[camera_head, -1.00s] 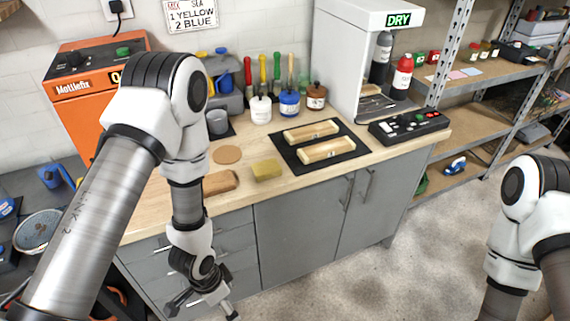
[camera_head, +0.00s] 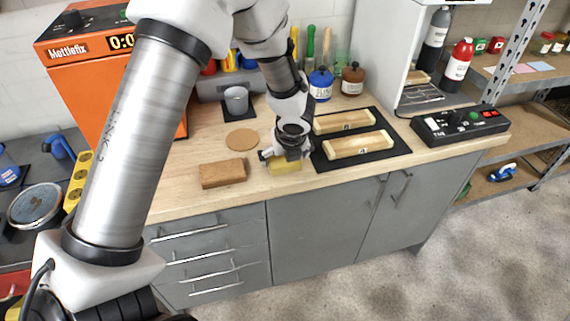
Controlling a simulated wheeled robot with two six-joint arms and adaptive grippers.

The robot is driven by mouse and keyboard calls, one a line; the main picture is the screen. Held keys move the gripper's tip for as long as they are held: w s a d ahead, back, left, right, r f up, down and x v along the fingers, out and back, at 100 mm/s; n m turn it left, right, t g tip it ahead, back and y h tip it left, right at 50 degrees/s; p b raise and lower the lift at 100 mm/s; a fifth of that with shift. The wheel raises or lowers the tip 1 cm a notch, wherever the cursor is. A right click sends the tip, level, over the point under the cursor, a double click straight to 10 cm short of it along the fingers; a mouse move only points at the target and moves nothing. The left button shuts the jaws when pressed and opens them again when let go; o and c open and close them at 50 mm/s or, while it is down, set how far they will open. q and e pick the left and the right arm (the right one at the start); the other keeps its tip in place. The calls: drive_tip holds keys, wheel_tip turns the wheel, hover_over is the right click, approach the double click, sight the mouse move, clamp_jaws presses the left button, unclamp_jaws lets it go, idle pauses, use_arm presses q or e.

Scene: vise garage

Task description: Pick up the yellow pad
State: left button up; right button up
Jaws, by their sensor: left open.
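The yellow pad (camera_head: 285,167) lies on the wooden worktop (camera_head: 190,200), close to its front edge. My left gripper (camera_head: 285,158) is right over the pad, pointing down, with a finger on each side of its upper part. The gripper is open and hides the back of the pad. I cannot tell whether the fingers touch it. My right gripper does not show.
A brown block (camera_head: 223,174) lies to the pad's left and a round cork disc (camera_head: 241,139) behind it. A black mat (camera_head: 390,151) with two wooden pieces, the nearer one a pale bar (camera_head: 357,145), is close on the right. A grey cup (camera_head: 236,99) and jars stand behind.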

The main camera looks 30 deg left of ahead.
sight(284, 159)
use_arm(q)
drive_tip(key=shift+r, duration=0.1)
drive_tip(key=shift+s, duration=0.15)
drive_tip(key=shift+c, duration=0.7)
drive_tip(key=c, duration=0.6)
drive_tip(key=shift+r, duration=0.1)
drive_tip(key=shift+r, duration=0.35)
wheel_tip(284, 159, up, 9)
drive_tip(key=p, duration=0.3)
